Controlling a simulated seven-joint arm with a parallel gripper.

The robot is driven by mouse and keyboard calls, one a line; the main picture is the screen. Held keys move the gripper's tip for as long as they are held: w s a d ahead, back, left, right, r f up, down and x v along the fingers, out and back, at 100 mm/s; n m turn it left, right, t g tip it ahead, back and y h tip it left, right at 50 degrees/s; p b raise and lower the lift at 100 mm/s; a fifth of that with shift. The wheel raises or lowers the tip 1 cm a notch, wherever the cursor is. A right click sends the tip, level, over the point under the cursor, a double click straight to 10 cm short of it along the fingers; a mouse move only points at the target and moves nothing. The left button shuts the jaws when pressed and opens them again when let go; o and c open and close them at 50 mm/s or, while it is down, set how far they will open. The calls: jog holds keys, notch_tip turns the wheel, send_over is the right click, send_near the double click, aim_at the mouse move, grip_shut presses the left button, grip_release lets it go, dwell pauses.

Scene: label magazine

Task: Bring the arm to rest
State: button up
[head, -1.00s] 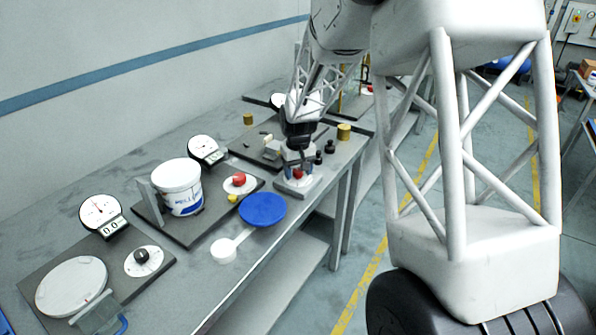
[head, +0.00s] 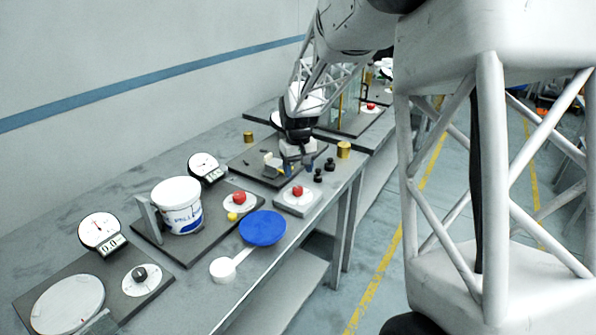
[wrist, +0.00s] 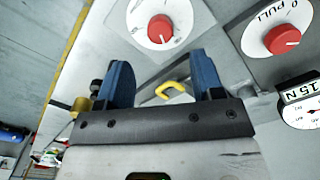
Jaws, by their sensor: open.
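My gripper (head: 303,160) hangs over the far part of the bench, above a dark base plate with small parts. In the wrist view my gripper (wrist: 165,82) shows two blue fingers spread wide apart with nothing held between them. A yellow hooked handle (wrist: 172,88) shows between and beyond the fingers; I cannot tell how far below them it lies. A red knob (wrist: 160,28) on a white disc lies beyond the fingertips, apart from them. That red knob also shows in the head view (head: 297,190), on a grey block in front of my gripper.
Open floor with a yellow line (head: 385,270) lies right of the bench.

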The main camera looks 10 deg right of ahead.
jog(key=shift+s, duration=0.1)
jog(key=s+r+m+t, duration=0.1)
jog(key=s+r, duration=0.4)
jog(key=s, duration=0.6)
jog(key=s+r, duration=0.6)
jog(key=s, duration=0.4)
jog(key=s+m+t, duration=0.1)
jog(key=s, duration=2.1)
jog(key=shift+s+d+f+t, duration=0.25)
jog(key=shift+s+d+t, duration=0.05)
jog(key=shift+d, duration=0.1)
